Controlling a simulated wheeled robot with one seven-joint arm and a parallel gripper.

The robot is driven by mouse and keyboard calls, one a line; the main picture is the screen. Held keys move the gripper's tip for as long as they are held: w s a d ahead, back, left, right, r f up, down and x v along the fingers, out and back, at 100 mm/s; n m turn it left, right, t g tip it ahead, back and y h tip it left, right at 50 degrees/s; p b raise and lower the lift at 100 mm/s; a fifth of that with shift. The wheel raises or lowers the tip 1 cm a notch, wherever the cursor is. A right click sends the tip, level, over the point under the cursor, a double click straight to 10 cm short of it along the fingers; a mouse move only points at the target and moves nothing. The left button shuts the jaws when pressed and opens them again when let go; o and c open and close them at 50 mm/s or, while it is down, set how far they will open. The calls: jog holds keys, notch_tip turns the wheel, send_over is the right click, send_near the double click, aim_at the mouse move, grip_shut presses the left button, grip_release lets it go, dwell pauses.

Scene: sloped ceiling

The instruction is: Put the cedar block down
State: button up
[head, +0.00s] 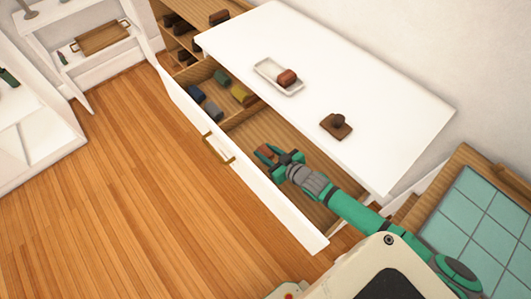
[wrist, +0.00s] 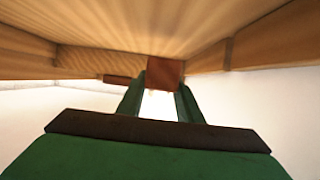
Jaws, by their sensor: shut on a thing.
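A reddish-brown block, which I take as the cedar block (head: 264,151), is at the tip of my gripper (head: 270,156). In the wrist view the block (wrist: 165,72) sits between the green fingertips (wrist: 161,92), which are shut on it. My gripper is over the larger bare compartment of the open drawer (head: 311,192), close to its white front. Wooden surfaces of the drawer show close beyond the block in the wrist view; I cannot tell whether the block touches them.
The drawer's other compartment holds blue, yellow and green items (head: 213,109). The white top (head: 330,60) above carries a white tray (head: 262,75) with a reddish-brown block (head: 287,77), and a dark brown stamp-like object (head: 336,126). Wooden floor (head: 130,190) lies clear at left.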

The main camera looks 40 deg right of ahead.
jog(key=shift+a+f, duration=0.1)
jog(key=shift+f, duration=0.55)
jog(key=shift+f, duration=0.6)
jog(key=o, duration=1)
jog(key=shift+r, duration=0.25)
jog(key=v, duration=1.2)
jog(key=shift+r, duration=0.3)
